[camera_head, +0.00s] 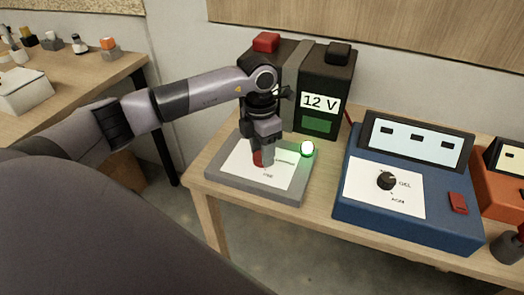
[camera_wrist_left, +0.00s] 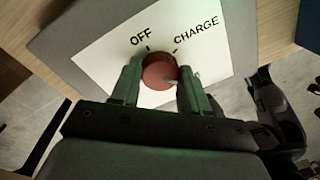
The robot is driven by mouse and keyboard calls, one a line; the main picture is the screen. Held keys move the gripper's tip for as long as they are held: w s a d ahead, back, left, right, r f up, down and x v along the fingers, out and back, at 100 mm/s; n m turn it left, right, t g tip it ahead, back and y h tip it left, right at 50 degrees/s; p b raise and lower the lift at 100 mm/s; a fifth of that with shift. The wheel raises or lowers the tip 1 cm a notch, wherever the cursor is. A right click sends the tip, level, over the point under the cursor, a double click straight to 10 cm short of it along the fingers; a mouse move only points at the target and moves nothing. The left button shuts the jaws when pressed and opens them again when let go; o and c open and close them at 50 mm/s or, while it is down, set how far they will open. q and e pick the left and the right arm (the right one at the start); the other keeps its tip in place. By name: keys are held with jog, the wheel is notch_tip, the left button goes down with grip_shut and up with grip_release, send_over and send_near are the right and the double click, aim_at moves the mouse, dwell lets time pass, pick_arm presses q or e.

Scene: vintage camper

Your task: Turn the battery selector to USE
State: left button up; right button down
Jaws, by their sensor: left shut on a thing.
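The battery selector is a grey box (camera_head: 222,178) with a white label plate on the wooden bench. Its red round knob (camera_head: 257,158) is mostly hidden by my gripper in the head view. In the left wrist view the knob (camera_wrist_left: 157,72) shows between the fingers, with OFF and CHARGE printed beyond it. The USE print is small at the plate's near side in the head view. My left gripper (camera_head: 263,154) points down and is shut on the knob; it also shows in the left wrist view (camera_wrist_left: 160,88). The knob's pointer direction is unclear.
A green lamp (camera_head: 307,148) glows at the box's right corner. A black 12 V battery (camera_head: 325,85) stands behind. A blue charger (camera_head: 405,222) with a dial and an orange device (camera_head: 499,187) stand right. A side table (camera_head: 70,90) is at left.

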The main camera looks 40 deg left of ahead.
pick_arm(q)
jog(key=shift+r, duration=0.1)
dwell(0.4)
jog(key=o, duration=1)
jog(key=shift+o, duration=0.2)
jog(key=shift+w+a+r, duration=0.1)
jog(key=shift+r, duration=1.7)
jog(key=shift+a+r, duration=0.1)
jog(key=shift+r, duration=1.65)
